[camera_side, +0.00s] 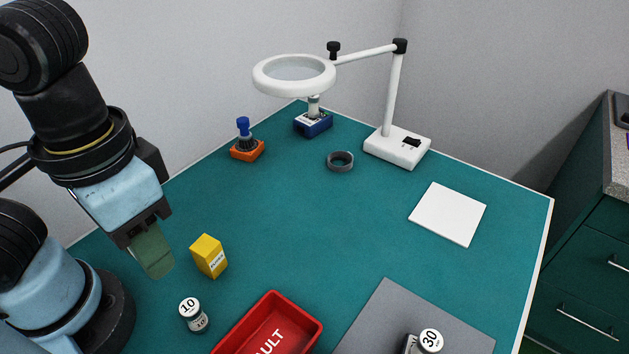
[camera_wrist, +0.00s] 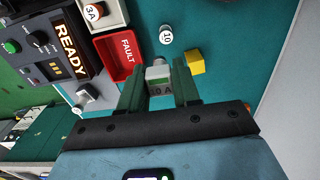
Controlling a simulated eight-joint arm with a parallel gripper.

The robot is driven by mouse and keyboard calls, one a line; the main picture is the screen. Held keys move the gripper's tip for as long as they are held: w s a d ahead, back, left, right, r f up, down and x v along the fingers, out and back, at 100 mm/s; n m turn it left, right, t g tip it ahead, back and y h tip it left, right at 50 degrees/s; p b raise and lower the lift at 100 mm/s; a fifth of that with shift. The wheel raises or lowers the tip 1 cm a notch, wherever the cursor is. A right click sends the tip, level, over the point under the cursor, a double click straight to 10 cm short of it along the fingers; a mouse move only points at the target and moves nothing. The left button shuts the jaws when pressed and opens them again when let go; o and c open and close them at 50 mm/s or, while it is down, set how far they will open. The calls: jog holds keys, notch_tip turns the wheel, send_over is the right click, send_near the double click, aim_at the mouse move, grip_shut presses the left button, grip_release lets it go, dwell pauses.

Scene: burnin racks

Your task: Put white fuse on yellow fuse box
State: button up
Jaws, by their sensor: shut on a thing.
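My gripper (camera_side: 153,258) hangs above the table, to the left of the yellow fuse box (camera_side: 205,257). In the wrist view, its green fingers (camera_wrist: 158,85) are shut on the white fuse (camera_wrist: 158,73), a pale grey-white piece with a partly readable "0 A" label. The fingers hide the fuse in the side view. The yellow fuse box stands upright on the table with a label on its side. It also shows in the wrist view (camera_wrist: 195,61), beyond the right finger and apart from the held fuse.
A white cylinder marked 10 (camera_side: 193,317) stands near the box. A red FAULT tray (camera_side: 310,325) lies to its right. A grey mat (camera_side: 378,310), magnifier lamp (camera_side: 393,100), black ring (camera_side: 340,161), orange-based (camera_side: 247,150) and blue-based (camera_side: 313,124) pieces are farther off. The middle table is clear.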

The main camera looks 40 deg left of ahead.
jog(key=w+a+f, duration=0.2)
jog(key=w, duration=0.1)
jog(key=w+a+f, duration=0.2)
jog(key=w, duration=0.1)
jog(key=w+a+f, duration=0.3)
jog(key=shift+f, duration=1.95)
jog(key=shift+f, duration=0.1)
jog(key=o, duration=1)
jog(key=shift+o, duration=0.2)
notch_tip(320, 180, up, 12)
jog(key=w+a+f+t, duration=0.6)
jog(key=w+a+t, duration=0.1)
jog(key=w, duration=0.2)
jog(key=shift+a+f, duration=0.15)
jog(key=shift+a, duration=0.2)
